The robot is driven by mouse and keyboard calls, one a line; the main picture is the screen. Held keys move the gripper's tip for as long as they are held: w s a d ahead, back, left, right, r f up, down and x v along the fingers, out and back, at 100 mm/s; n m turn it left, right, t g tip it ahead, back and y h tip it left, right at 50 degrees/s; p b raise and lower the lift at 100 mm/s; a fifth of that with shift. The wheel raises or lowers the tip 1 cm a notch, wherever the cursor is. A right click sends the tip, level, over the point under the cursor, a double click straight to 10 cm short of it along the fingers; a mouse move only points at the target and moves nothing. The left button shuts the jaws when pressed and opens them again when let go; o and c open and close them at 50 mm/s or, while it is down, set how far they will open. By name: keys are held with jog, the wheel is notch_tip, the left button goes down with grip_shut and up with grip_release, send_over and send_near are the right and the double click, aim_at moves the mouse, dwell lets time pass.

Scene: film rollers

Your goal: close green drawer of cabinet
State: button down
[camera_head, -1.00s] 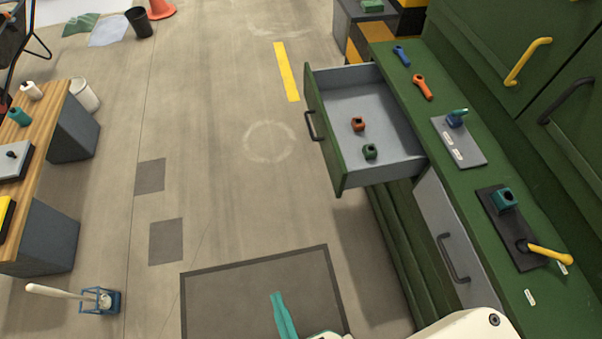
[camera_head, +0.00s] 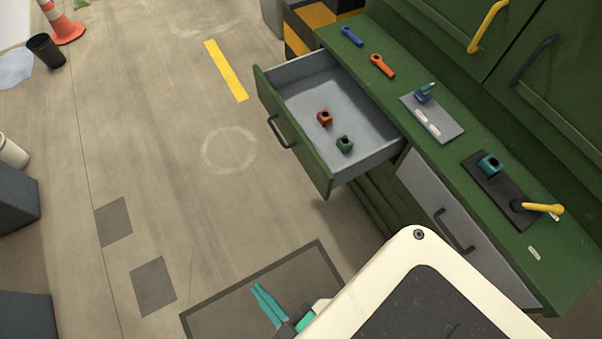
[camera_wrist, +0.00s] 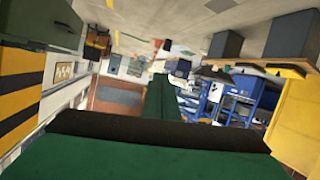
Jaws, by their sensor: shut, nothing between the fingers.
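The green drawer (camera_head: 288,138) of the green cabinet (camera_head: 375,205) stands pulled out in the head view, with its dark handle (camera_head: 281,133) on the front. Its grey inside holds an orange-brown small part (camera_head: 325,118) and a green small part (camera_head: 344,144). My gripper (camera_head: 262,291), with teal fingers, is shut and empty at the bottom of the head view. It is in front of the cabinet, well apart from the drawer front. In the wrist view a green shape fills the bottom; I cannot tell what it is.
A grey drawer front (camera_head: 448,215) with a dark handle is beside the open drawer. The worktop holds a blue tool (camera_head: 351,36), an orange tool (camera_head: 382,66) and two plates with fittings. The floor (camera_head: 200,210) left of the drawer is clear.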

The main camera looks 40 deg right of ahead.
notch_tip(320, 180, down, 10)
jog(key=w+n+g, duration=0.2)
jog(key=n, duration=0.1)
jog(key=n+g+h, duration=1)
jog(key=g+h, duration=0.7)
send_near(317, 177)
jog(key=x, duration=0.6)
jog(key=shift+s+r, duration=0.15)
jog(key=shift+d+n+t+h, duration=0.15)
jog(key=shift+n+t+h, duration=0.15)
jog(key=shift+t, duration=0.1)
